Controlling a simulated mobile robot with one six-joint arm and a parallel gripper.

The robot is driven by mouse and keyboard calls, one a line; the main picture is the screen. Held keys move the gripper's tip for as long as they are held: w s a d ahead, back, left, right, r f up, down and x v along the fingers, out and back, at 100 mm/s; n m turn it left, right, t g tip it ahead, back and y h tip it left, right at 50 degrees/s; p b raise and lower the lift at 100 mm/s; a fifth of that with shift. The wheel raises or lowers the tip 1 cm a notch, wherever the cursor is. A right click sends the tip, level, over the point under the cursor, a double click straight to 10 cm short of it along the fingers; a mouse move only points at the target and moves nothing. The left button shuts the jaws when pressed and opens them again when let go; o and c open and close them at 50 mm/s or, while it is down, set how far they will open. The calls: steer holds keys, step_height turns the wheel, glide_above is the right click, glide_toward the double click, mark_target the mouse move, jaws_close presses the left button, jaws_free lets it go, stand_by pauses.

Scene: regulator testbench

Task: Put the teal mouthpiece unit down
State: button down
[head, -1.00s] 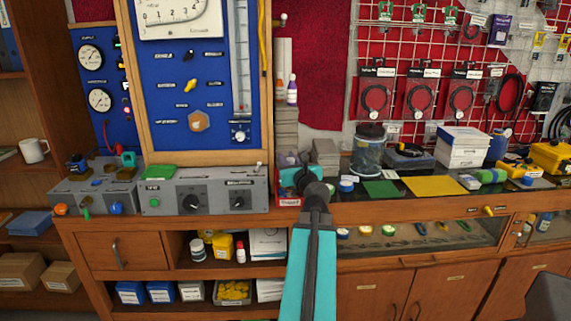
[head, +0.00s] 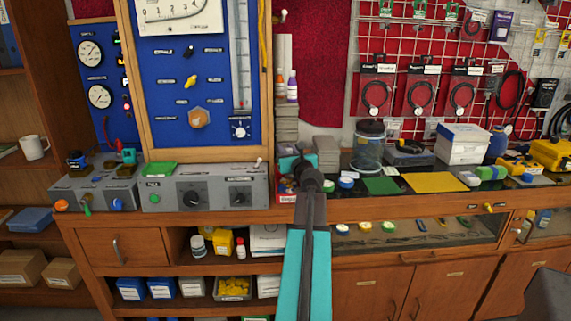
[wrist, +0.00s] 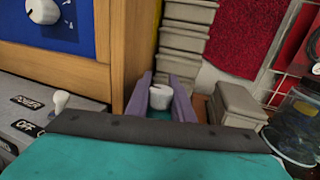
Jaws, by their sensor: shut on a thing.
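My gripper (wrist: 159,88) shows in the wrist view as two purple-grey jaws, shut on a small piece with a white round top and a little teal below it. This is the teal mouthpiece unit (wrist: 160,98); most of it is hidden by my wrist cover. In the head view my gripper (head: 290,164) is small and partly hidden by my arm, over the bench just right of the grey control box.
A grey control box (head: 205,186) with switches stands left of my gripper. A red-sided box (head: 286,190) is just below it. Stacked grey blocks (wrist: 183,42) rise behind, with a jar (head: 368,147) to the right. A teal fitting (head: 129,155) sits on the far-left grey unit.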

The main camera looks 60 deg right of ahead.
steer(key=shift+f, duration=0.75)
steer(key=shift+f+b, duration=0.45)
steer(key=shift+f, duration=1.1)
steer(key=shift+w+d+f, duration=0.1)
steer(key=shift+d+f, duration=0.05)
steer(key=shift+f, duration=0.25)
steer(key=shift+f, duration=0.15)
steer(key=c, duration=1.8)
jaws_free()
steer(key=shift+r, duration=0.2)
steer(key=b+v, duration=0.1)
steer(key=v, duration=1.1)
